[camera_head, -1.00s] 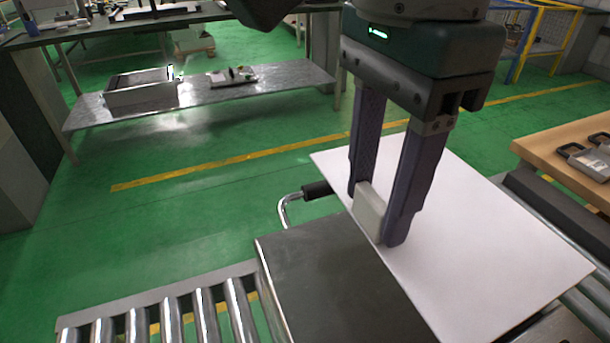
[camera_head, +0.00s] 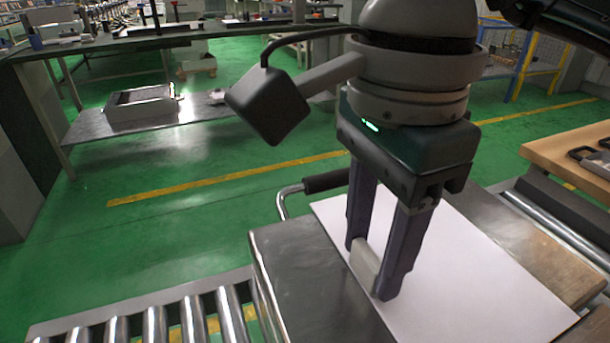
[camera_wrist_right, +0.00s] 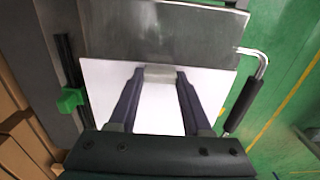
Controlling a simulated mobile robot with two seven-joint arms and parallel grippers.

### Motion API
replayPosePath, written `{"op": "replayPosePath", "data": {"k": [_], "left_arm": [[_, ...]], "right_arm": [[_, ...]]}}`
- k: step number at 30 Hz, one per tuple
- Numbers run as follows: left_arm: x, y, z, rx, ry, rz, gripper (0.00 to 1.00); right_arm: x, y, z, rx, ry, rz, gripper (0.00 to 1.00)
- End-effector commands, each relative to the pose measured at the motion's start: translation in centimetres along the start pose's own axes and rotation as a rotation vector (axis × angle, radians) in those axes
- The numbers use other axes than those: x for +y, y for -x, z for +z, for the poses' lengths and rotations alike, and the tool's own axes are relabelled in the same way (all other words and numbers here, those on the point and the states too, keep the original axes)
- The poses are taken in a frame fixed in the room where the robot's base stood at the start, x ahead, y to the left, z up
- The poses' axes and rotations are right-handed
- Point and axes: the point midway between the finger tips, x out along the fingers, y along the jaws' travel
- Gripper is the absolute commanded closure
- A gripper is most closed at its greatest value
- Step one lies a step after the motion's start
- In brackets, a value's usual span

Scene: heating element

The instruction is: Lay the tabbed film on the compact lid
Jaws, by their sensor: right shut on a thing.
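The tabbed film (camera_head: 470,275) is a thin white sheet with a pale grey block-like tab (camera_head: 366,266) on its left edge. My right gripper (camera_head: 368,271) is shut on that tab, its two fingers pointing down. The dark grey metal lid (camera_head: 300,270) has a black-gripped handle (camera_head: 325,182). The film overlaps the lid's right part; its left strip is bare. In the right wrist view, the lid (camera_wrist_right: 150,32) shows beyond the film (camera_wrist_right: 160,112). I cannot tell whether the film touches the lid. My left gripper is not in view.
A roller conveyor (camera_head: 185,315) runs at the lower left, with more rollers (camera_head: 560,235) at the right. A wooden table (camera_head: 560,155) stands at the right edge. A metal bench (camera_head: 105,128) stands farther back. Green floor is clear beyond the handle.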

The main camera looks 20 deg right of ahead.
Motion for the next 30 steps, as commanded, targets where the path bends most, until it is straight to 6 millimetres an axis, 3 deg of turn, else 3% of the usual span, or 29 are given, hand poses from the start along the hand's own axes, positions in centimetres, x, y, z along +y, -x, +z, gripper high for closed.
{"op": "replayPosePath", "data": {"k": [1, 9, 20, 30], "left_arm": [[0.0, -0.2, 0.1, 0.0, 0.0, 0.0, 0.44], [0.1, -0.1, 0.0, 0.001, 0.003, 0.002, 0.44], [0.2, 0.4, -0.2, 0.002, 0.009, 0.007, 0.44], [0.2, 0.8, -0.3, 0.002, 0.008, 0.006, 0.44]], "right_arm": [[0.0, -0.2, 0.0, 0.0, 0.0, 0.0, 0.5], [0.0, -0.1, 0.0, 0.0, 0.0, 0.0, 0.21], [-0.1, 0.8, 0.0, 0.0, 0.0, -0.002, 0.21], [-0.1, 8.2, 0.0, -0.001, 0.0, -0.006, 0.21]]}}
